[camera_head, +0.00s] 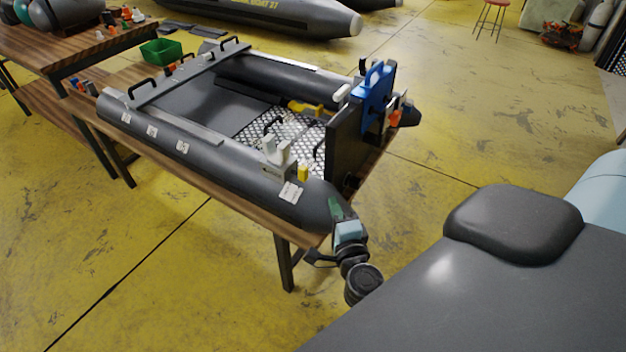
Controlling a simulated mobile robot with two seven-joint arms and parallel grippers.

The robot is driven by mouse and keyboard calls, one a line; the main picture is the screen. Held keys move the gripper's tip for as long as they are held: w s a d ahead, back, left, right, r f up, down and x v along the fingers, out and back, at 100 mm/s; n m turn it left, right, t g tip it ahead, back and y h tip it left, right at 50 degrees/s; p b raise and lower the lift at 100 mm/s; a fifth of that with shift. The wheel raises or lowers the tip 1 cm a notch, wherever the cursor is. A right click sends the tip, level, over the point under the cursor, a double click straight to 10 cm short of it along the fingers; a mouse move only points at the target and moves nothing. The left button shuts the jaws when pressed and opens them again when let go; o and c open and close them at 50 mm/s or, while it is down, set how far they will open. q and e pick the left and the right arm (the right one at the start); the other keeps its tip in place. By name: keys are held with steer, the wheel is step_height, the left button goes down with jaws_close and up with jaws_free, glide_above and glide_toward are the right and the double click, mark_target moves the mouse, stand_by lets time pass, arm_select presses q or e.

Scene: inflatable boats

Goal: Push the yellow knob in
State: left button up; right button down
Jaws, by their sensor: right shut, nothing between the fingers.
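A small yellow knob (303,173) stands on the near tube of the dark grey inflatable boat (225,150), towards its stern end. A white fitting (277,151) is just to its left and a white label is below it. My right gripper (335,207) is shut and empty at the tapered end of the near tube. It is to the right of the knob and lower in the picture, apart from it. Whether the gripper touches the tube I cannot tell. My left gripper is not in view.
The boat rests on a wooden table (252,221). A dark transom board with a blue part (374,92) rises behind the knob. A yellow tool-like object (305,108) lies inside the boat. A green bin (161,51) is at the back left. The yellow floor in front is clear.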

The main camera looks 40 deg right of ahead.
mark_target(304, 175)
steer(key=x, duration=0.6)
steer(key=shift+w+d, duration=0.15)
steer(key=shift+w, duration=0.15)
steer(key=shift+w+a, duration=0.25)
steer(key=shift+w, duration=0.3)
steer(key=shift+w+a, duration=0.25)
steer(key=shift+w, duration=0.3)
steer(key=shift+w+a, duration=0.3)
steer(key=shift+w, duration=0.4)
steer(key=shift+w, duration=0.1)
steer(key=shift+w+a+r, duration=0.1)
steer(key=shift+w+a, duration=0.05)
steer(key=shift+w, duration=0.15)
steer(key=shift+w+a, duration=0.35)
steer(key=shift+w, duration=0.45)
steer(key=shift+s, duration=0.2)
